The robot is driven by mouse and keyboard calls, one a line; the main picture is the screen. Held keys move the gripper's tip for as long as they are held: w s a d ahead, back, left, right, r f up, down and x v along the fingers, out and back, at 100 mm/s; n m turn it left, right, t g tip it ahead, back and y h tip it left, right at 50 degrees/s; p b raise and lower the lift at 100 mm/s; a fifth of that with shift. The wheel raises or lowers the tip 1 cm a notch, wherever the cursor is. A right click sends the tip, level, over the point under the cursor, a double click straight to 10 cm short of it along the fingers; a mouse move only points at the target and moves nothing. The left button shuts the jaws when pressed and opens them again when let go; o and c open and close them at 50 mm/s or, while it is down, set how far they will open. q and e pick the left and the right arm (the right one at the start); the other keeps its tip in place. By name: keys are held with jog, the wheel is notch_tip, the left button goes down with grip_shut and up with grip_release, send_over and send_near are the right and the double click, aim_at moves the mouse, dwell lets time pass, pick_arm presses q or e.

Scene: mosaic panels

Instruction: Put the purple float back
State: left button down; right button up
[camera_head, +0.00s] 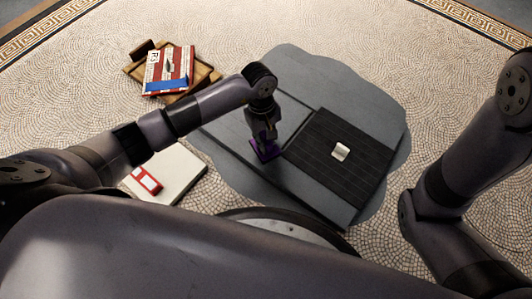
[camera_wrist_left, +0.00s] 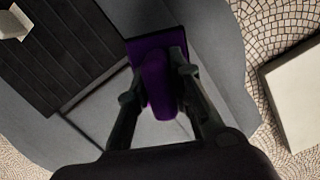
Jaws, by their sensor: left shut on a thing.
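The purple float (camera_head: 266,152) is in the grip of my left gripper (camera_head: 264,137), at the middle of the grey panel area in the head view. In the left wrist view the float (camera_wrist_left: 158,80) shows its purple handle between the two fingers of my left gripper (camera_wrist_left: 160,80), with its flat purple plate beyond. The float is over the light grey panel, beside the dark striped panel (camera_head: 330,185). I cannot tell whether its plate touches the surface. My right arm shows at the right of the head view, but its gripper is out of view.
A wooden tray (camera_head: 211,76) at the upper left holds a red, white and blue box (camera_head: 168,70). A white board (camera_head: 187,178) with a red-and-white item (camera_head: 147,180) lies at the left. A small white block (camera_head: 340,151) rests on the dark panel.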

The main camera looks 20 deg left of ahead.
pick_arm(q)
jog(key=shift+f+b, duration=1.4)
jog(key=shift+f, duration=1.35)
jog(key=shift+f, duration=0.15)
jog(key=c, duration=1.4)
grip_release()
jog(key=shift+c, duration=0.2)
